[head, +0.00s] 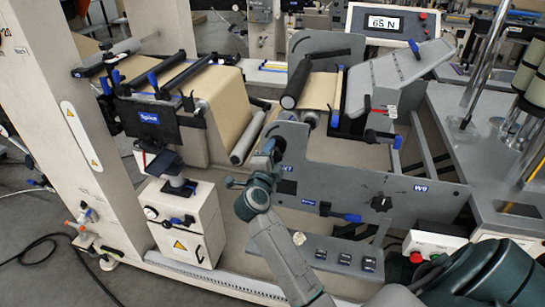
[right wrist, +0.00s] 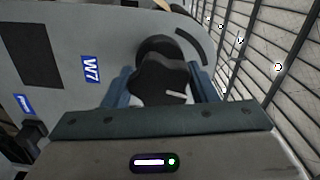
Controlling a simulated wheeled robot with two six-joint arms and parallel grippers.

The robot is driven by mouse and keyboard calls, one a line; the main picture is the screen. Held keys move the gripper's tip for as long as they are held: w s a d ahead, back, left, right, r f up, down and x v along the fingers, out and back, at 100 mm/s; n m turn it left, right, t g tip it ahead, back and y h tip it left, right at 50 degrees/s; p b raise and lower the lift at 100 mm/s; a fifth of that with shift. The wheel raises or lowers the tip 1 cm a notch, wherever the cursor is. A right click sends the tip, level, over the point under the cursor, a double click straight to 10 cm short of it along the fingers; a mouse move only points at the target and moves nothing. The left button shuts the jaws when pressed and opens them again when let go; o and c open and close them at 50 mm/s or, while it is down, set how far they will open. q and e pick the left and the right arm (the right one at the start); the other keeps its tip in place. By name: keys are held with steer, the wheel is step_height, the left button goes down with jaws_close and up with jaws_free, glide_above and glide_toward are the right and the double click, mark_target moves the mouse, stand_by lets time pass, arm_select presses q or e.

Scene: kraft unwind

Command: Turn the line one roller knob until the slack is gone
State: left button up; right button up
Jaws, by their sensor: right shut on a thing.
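My right gripper (head: 269,152) is at the left end of the grey side plate (head: 335,183). In the right wrist view the gripper (right wrist: 162,88) is shut on a black lobed knob (right wrist: 160,72) with a white pointer mark, one finger on each side. A blue W7 label (right wrist: 91,69) is on the plate beside it. In the head view the gripper mostly hides this knob. Brown kraft web (head: 320,91) runs over the rollers, with a wider stretch (head: 232,108) to the left. The display (head: 384,23) reads 65 N. My left gripper is not in view.
Several small black switches are below the plate.

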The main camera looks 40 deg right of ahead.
steer(key=m+b, duration=0.1)
steer(key=m, duration=0.3)
steer(key=shift+f+m+b, duration=0.2)
steer(key=shift+m+b, duration=0.45)
steer(key=shift+m, duration=0.25)
steer(key=shift+r+m, duration=0.1)
steer(key=shift+m, duration=0.6)
steer(key=o, duration=1)
steer(key=shift+a+r, duration=0.1)
